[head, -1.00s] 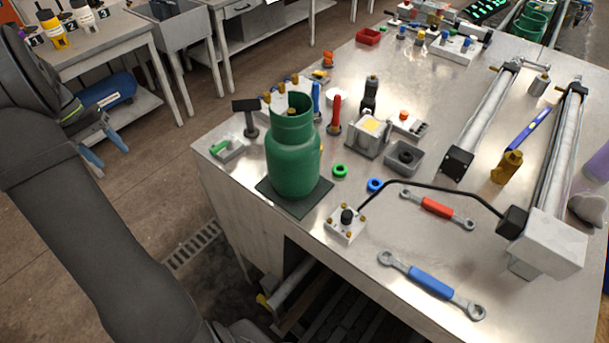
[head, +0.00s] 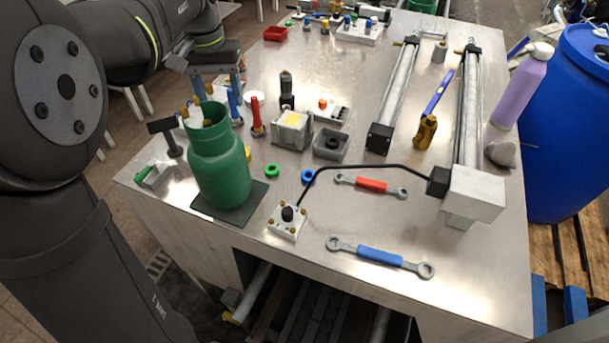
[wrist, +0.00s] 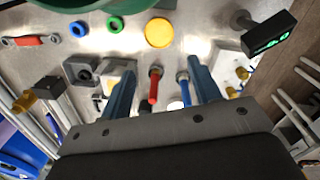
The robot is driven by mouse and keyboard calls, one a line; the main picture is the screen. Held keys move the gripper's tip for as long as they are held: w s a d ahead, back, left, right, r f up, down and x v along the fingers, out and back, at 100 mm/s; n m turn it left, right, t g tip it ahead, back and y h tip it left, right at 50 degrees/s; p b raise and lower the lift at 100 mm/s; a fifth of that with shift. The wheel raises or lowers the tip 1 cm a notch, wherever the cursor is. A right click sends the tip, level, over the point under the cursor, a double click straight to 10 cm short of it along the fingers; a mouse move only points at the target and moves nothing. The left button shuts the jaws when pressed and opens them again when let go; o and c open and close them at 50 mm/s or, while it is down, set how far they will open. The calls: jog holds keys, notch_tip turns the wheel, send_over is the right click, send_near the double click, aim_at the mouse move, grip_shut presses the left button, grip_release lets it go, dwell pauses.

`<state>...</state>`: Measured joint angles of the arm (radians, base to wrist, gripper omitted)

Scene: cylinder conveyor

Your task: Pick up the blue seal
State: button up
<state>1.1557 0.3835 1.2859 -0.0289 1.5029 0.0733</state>
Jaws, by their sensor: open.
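The blue seal (head: 308,177) is a small blue ring lying flat on the metal table, right of the green seal (head: 272,171). In the wrist view, the blue seal (wrist: 79,28) is near the top left, next to the green seal (wrist: 115,24). My gripper (head: 218,96) is above the table behind the green gas cylinder, to the left of and well away from the blue seal. In the wrist view, my gripper (wrist: 162,68) has its two fingers apart, with red and blue upright tools showing between and beside them.
The green gas cylinder (head: 219,165) stands on a dark plate at front left. A black hose (head: 370,165) arches from a white valve block (head: 287,221) just beside the blue seal. A red wrench (head: 371,184) lies to its right. A grey box (head: 331,145) stands behind it.

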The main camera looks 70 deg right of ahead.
jog(key=s+d+r+m, duration=0.1)
jog(key=s+m, duration=0.5)
jog(key=s, duration=1.4)
send_over(309, 174)
jog(key=f, duration=1.2)
jog(key=shift+s+f, duration=0.1)
jog(key=shift+s, duration=0.15)
jog(key=shift+w+f, duration=0.15)
jog(key=shift+f, duration=1.15)
jog(key=shift+w+f, duration=0.15)
jog(key=shift+f, duration=1.15)
jog(key=c, duration=1.1)
jog(key=shift+o, duration=0.2)
jog(key=shift+r, duration=0.1)
